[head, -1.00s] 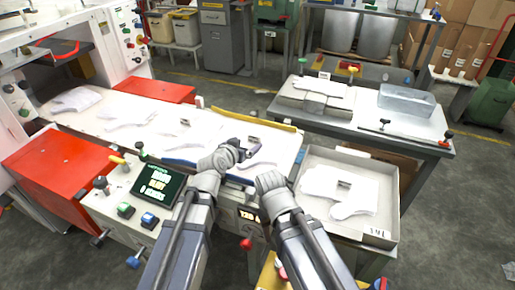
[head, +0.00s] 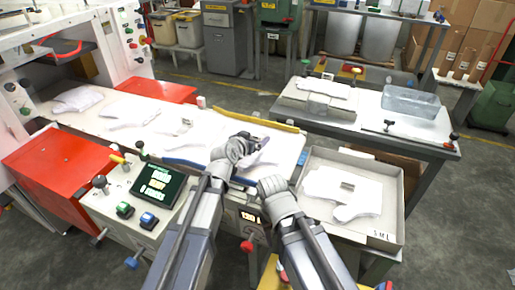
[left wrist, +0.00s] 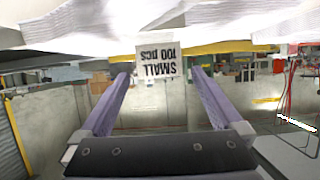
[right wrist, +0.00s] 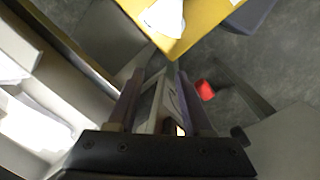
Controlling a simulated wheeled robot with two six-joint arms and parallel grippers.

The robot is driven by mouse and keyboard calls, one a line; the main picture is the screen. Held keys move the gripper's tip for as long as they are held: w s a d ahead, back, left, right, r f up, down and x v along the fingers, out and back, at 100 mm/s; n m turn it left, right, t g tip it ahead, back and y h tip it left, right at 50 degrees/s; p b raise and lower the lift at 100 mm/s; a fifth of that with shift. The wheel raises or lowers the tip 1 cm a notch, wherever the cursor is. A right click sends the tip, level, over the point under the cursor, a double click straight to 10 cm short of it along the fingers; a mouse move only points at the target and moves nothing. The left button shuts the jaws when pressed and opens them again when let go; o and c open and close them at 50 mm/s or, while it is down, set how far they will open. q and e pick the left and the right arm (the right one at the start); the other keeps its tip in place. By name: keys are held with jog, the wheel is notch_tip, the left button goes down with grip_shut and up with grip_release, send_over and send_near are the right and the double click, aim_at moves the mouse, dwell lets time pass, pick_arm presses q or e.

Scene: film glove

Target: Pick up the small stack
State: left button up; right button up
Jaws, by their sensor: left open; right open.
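My left gripper (head: 260,145) is at the right end of the white work table, over a white glove stack (head: 258,157) that it partly hides. White sheets (left wrist: 90,22) spread across the top of that view. I cannot tell whether the fingers touch the stack. My right gripper (right wrist: 161,75) is open and empty, pointing down beside the table's front edge; its arm shows in the head view (head: 278,195).
A grey tray (head: 396,225) at the right holds white gloves with a small tag (head: 348,186). Other white stacks (head: 130,110) lie left on the work table. A control panel with a green-lettered screen (head: 157,185) stands in front. A rear table holds a clear bin (head: 410,102).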

pick_arm(q)
jog(key=shift+b+x, duration=0.3)
jog(key=shift+x, duration=0.7)
jog(key=shift+s, duration=0.1)
jog(key=shift+d, duration=0.1)
jog(key=shift+c, duration=0.4)
jog(key=shift+s, duration=0.15)
grip_shut()
